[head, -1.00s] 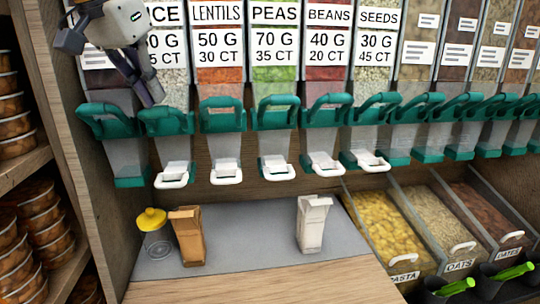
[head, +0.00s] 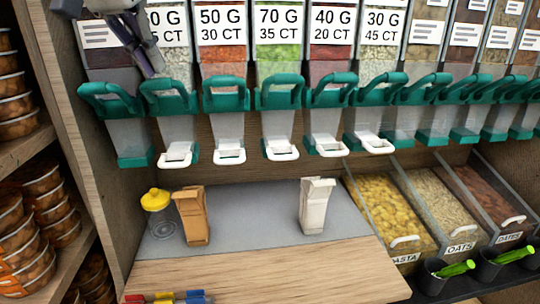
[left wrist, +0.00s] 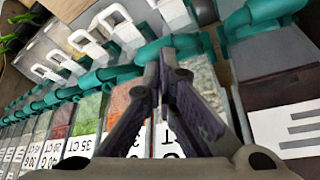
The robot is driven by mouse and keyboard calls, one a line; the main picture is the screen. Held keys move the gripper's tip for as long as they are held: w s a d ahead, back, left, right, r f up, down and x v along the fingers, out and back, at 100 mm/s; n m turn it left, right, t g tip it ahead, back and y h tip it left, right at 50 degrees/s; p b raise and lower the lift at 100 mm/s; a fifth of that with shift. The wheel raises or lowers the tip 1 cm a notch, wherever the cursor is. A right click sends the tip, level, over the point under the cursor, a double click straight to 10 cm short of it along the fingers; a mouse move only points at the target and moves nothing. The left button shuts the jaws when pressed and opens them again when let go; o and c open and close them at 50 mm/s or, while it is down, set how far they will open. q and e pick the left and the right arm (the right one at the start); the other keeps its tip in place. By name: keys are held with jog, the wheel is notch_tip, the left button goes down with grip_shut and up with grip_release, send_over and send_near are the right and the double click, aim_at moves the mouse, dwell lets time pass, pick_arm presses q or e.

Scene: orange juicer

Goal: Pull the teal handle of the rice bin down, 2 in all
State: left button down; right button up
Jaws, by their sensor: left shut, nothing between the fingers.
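The rice bin is the second dispenser from the left, with white grains and a partly cut-off price label. Its teal handle (head: 168,84) is a loop at the front, standing up like those of its neighbours. In the left wrist view the handle (left wrist: 198,44) shows just beyond my fingers. My left gripper (head: 150,70) is shut and empty, fingers pointing down at the handle's upper left. In the left wrist view its fingertips (left wrist: 166,60) are together close to the teal bar; I cannot tell whether they touch. My right gripper is not in view.
More teal-handled dispensers stand in a row to the right, one to the left. Below are a yellow-lidded jar (head: 157,212), a brown bag (head: 193,216) and a white bag (head: 315,206) on a grey mat (head: 255,222). Open bins of pasta (head: 385,205) and oats stand right.

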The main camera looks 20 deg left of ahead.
pick_arm(q)
jog(key=shift+d+f, duration=0.15)
jog(key=shift+f, duration=0.15)
jog(key=f, duration=0.3)
jog(key=shift+s+d+f, duration=0.25)
jog(key=shift+d+f, duration=0.05)
dwell(0.3)
jog(key=shift+s, duration=0.1)
jog(key=r, duration=0.6)
jog(key=shift+w+a, duration=0.25)
dwell(0.3)
